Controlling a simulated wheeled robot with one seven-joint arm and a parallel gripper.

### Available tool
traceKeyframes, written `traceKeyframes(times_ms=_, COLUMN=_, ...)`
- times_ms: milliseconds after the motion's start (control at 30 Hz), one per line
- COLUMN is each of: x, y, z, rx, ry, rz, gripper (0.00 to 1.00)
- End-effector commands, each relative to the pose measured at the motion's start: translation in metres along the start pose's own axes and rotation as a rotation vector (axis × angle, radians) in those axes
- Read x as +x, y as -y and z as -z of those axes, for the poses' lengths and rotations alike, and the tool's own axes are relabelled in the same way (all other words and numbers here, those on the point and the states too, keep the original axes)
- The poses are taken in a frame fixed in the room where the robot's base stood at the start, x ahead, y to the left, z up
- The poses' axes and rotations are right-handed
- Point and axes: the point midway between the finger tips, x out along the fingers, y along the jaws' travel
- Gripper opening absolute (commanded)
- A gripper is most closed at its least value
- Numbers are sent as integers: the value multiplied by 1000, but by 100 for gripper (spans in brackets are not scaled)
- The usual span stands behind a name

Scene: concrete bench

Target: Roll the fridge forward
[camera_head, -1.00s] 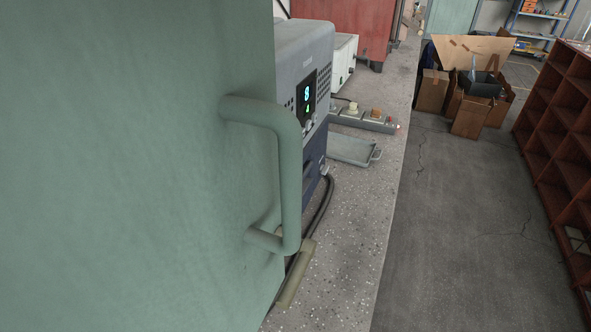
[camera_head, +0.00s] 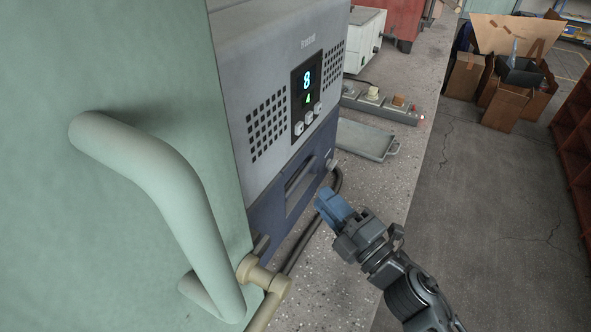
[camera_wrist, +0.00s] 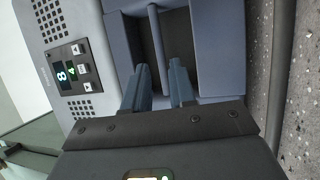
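A grey-and-blue box with a lit display reading 8 and 4 (camera_head: 272,85), which looks like the fridge, stands on the speckled bench. Its dark blue lower front has a recess with a bar handle, seen in the wrist view (camera_wrist: 158,45). My gripper (camera_head: 329,202) is in front of that lower part in the head view. In the wrist view my gripper (camera_wrist: 158,88) has its two blue fingers apart, pointing at the recess, with the bar lined up between them. I cannot tell if they touch it. The box's left side is hidden by a green panel.
The green panel with a thick handle (camera_head: 190,220) fills the left foreground. A grey tray (camera_head: 365,140) and a power strip (camera_head: 380,104) lie beyond the box on the bench (camera_head: 345,290). Cardboard boxes (camera_head: 505,108) stand on the floor at the right.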

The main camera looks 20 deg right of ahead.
Motion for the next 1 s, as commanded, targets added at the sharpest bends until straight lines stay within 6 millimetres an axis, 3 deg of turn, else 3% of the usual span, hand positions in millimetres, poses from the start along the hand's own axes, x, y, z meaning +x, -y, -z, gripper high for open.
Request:
traceKeyframes(times_ms=600, x=75, y=-1, z=0, rx=-12, ry=-2, rz=-2, gripper=25)
traceKeyframes(times_ms=1000, x=81, y=0, z=0, rx=-11, ry=-2, rz=-1, gripper=24)
